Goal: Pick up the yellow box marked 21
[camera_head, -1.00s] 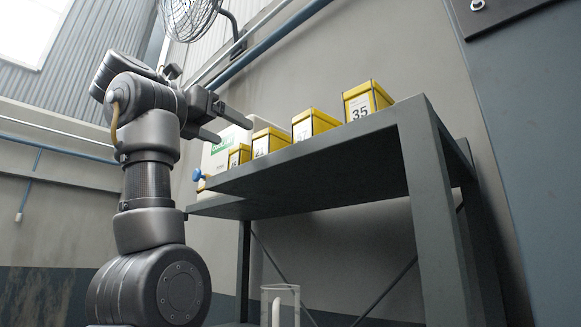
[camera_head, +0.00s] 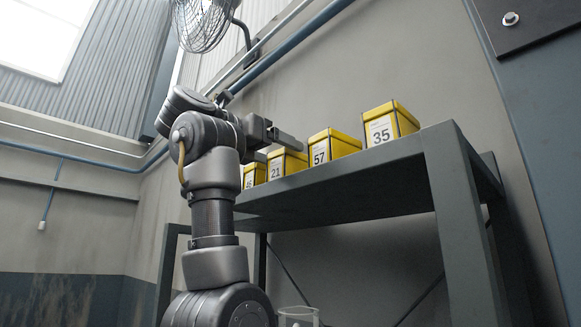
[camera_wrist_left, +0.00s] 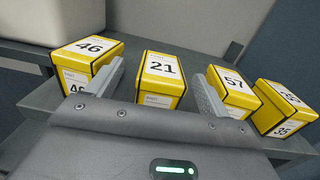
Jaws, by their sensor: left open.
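The yellow box marked 21 (camera_head: 287,166) stands on the grey shelf between the boxes marked 46 and 57. In the left wrist view the box marked 21 (camera_wrist_left: 162,88) shows its label on top and lies between my two finger lines, with no finger clearly touching it. My left gripper (camera_head: 277,147) is open at the row of boxes, close to the box marked 21; its fingers (camera_wrist_left: 156,72) spread to either side of that box in the wrist view. I cannot tell the exact gap. My right gripper is not in view.
Yellow boxes marked 46 (camera_wrist_left: 88,58), 57 (camera_head: 334,146) and 35 (camera_head: 390,124) stand in the same row, close on both sides. The grey shelf (camera_head: 350,200) has a thick front edge. A fan (camera_head: 202,22) hangs above. A clear container (camera_head: 298,315) is below.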

